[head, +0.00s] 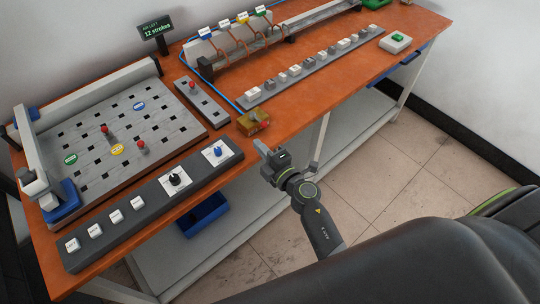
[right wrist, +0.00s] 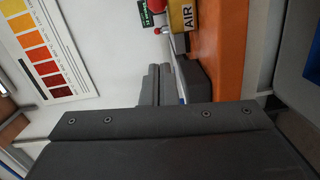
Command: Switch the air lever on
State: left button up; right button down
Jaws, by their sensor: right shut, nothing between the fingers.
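The air unit (head: 253,123) is a small yellow-brown block at the front edge of the orange bench in the head view. In the right wrist view its yellow face (right wrist: 183,16) reads AIR, at the top edge of the picture. A red part (right wrist: 157,5) shows beside it, cut off by the frame; I cannot tell the lever's position. My right gripper (head: 260,146) is shut and empty, just in front of the bench edge, close to the air unit and apart from it. Its shut fingers (right wrist: 158,82) point toward the unit in the wrist view. My left gripper is not in view.
A grey control strip (head: 150,205) with switches and a perforated plate (head: 90,120) lie left of the air unit. A grey rail of small blocks (head: 310,68) lies to the right. A blue bin (head: 203,215) is below. Floor in front is clear.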

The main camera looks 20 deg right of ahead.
aim_at(258, 119)
jog(key=x, duration=0.3)
jog(key=shift+w, duration=0.2)
jog(key=shift+w+d+f+b, duration=0.1)
jog(key=shift+w+d+b, duration=0.15)
jog(key=shift+d, duration=0.25)
jog(key=shift+w+d+f+b, duration=0.15)
jog(key=shift+w+d, duration=0.15)
jog(key=shift+d, duration=0.25)
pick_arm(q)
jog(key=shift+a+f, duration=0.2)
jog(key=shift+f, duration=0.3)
pick_arm(e)
jog(key=shift+w+d, duration=0.35)
jog(key=shift+d, duration=0.35)
